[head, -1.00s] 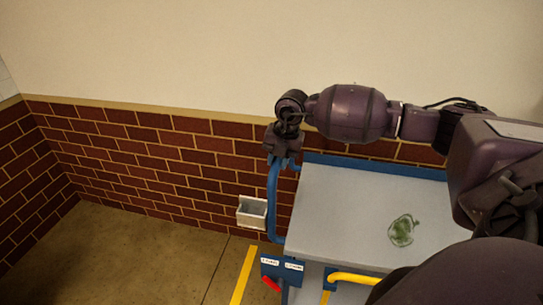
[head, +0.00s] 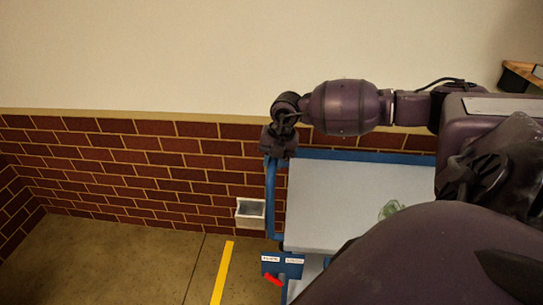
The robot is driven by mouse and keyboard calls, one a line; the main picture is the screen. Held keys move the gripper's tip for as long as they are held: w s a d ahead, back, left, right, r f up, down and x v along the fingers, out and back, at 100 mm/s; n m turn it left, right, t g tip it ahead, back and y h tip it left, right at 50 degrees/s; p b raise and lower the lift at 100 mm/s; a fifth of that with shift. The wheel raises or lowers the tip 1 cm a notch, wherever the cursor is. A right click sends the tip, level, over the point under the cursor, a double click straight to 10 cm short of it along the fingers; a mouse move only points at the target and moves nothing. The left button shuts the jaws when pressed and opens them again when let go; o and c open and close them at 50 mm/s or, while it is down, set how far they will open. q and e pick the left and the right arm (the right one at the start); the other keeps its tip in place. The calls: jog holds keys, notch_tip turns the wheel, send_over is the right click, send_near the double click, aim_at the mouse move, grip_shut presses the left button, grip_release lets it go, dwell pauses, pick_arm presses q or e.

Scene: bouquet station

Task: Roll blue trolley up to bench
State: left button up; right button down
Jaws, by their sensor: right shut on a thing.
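The blue trolley (head: 345,195) has a pale grey top with a blue rim and a blue push handle (head: 271,205) at its left end. My right gripper (head: 277,153) is shut on the top of that handle, at the trolley's far left corner. My right arm reaches across above the trolley's far edge, and my arm parts hide its near right part. A blue plate with two white labels (head: 282,262) and a red piece (head: 273,280) shows at its near left corner. The bench cannot be made out. My left gripper is not in view.
A brick-patterned wall (head: 130,165) runs behind. A yellow line (head: 223,272) marks the floor, which is clear at left. A wooden-edged object (head: 521,75) shows at far right.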

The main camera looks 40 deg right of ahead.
jog(key=c, duration=1.3)
grip_release()
jog(key=shift+s+d, duration=0.1)
jog(key=shift+d, duration=0.05)
jog(key=o, duration=0.4)
jog(key=shift+s+d, duration=0.1)
jog(key=shift+s, duration=0.05)
notch_tip(320, 180, up, 11)
jog(key=s+d, duration=0.1)
jog(key=shift+s+d+f, duration=0.15)
jog(key=shift+s, duration=0.1)
jog(key=shift+f, duration=0.1)
